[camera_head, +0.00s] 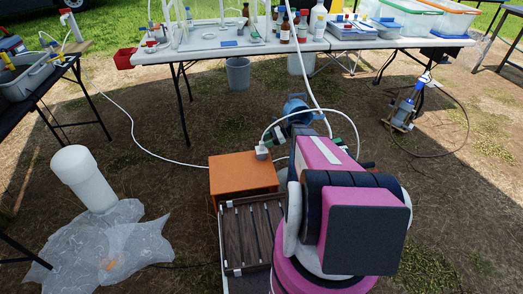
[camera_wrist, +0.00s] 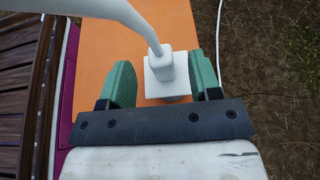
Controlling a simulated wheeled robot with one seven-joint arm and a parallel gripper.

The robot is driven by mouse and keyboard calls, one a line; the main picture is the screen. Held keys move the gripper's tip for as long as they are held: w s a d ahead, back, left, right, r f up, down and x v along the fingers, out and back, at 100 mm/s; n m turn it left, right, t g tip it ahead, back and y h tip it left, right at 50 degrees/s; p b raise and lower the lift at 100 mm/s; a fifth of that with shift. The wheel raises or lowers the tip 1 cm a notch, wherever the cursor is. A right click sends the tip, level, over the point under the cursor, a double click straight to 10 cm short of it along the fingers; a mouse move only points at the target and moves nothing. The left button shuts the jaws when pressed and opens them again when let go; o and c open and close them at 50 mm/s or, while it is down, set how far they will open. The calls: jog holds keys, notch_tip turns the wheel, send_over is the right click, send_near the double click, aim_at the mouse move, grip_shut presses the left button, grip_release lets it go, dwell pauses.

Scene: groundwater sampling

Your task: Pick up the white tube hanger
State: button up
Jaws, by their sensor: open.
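The white tube hanger (camera_wrist: 167,78) is a small white block with a square base, over the orange surface in the wrist view. A thick white tube runs from its top towards the upper left. My gripper (camera_wrist: 158,72) is open, with one green finger on each side of the hanger. A gap shows at the left finger; the right finger is close to the base, and I cannot tell if it touches. In the head view the hanger (camera_head: 262,152) shows small above the orange box, with the tube arching up from it; my arm hides part of the area.
The orange box (camera_head: 243,174) stands on the ground beside a brown slatted crate (camera_head: 252,235). A long table (camera_head: 215,47) with bottles and bins is behind.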

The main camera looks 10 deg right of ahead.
aim_at(259, 150)
jog(key=x, duration=0.5)
jog(key=shift+a, duration=0.1)
jog(key=c, duration=1)
